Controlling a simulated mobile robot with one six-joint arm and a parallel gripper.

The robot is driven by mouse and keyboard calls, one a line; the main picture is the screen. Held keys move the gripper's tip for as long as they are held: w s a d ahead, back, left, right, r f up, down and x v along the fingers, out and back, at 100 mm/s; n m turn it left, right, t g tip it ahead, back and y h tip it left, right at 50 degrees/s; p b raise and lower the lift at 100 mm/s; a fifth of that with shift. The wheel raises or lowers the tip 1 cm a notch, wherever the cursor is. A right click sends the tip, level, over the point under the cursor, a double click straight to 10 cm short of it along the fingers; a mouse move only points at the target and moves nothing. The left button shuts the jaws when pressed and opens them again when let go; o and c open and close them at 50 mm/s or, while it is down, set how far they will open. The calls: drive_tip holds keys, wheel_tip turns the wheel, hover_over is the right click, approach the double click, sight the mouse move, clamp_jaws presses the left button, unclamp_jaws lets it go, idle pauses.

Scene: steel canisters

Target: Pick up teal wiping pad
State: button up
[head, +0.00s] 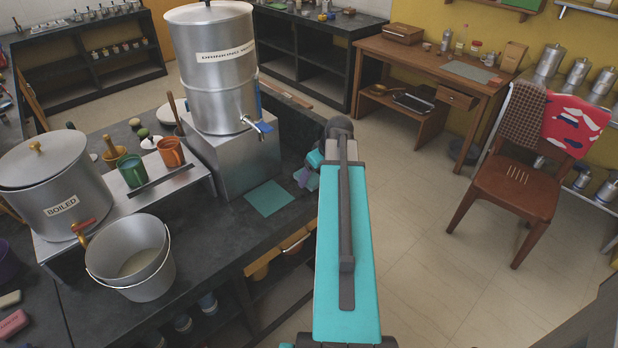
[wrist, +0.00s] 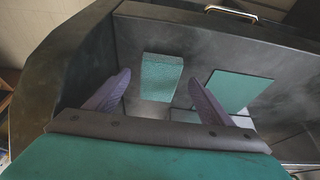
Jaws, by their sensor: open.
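A teal pad (wrist: 162,72) with a textured face and a pale lower part shows in the wrist view, ahead of and between my fingers. It looks like the wiping pad; I cannot make it out surely in the head view, where my arm and gripper cover that area. My gripper (wrist: 160,77) is open, its two purple fingers spread to either side of the pad in the picture, with nothing held. In the head view my gripper (head: 303,176) is over the dark counter's right end, partly hidden by my arm. I cannot tell whether the fingers touch the pad.
A flat teal square (head: 269,198) lies on the counter left of my gripper; it also shows in the wrist view (wrist: 242,91). A steel stand (head: 232,165) with a large drinking-water canister (head: 213,75) rises behind it. A steel bucket (head: 131,258) stands left.

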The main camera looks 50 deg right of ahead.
drive_tip(key=shift+x, duration=0.8)
drive_tip(key=shift+c, duration=0.4)
drive_tip(key=c, duration=1.1)
drive_tip(key=shift+r, duration=0.15)
drive_tip(key=shift+c, duration=0.2)
drive_tip(key=shift+r+b, duration=0.5)
drive_tip(key=shift+r, duration=1.1)
drive_tip(key=s+a, duration=0.1)
drive_tip(key=s, duration=0.1)
drive_tip(key=s+a+b, duration=0.1)
drive_tip(key=s+a, duration=0.1)
drive_tip(key=s+a+b, duration=0.1)
drive_tip(key=s, duration=0.1)
drive_tip(key=shift+s+a+r, duration=0.25)
drive_tip(key=shift+s+r, duration=0.05)
drive_tip(key=shift+s, duration=0.05)
drive_tip(key=shift+b, duration=0.65)
drive_tip(key=b, duration=0.3)
drive_tip(key=shift+f, duration=0.15)
drive_tip(key=b, duration=0.4)
drive_tip(key=shift+s, duration=0.2)
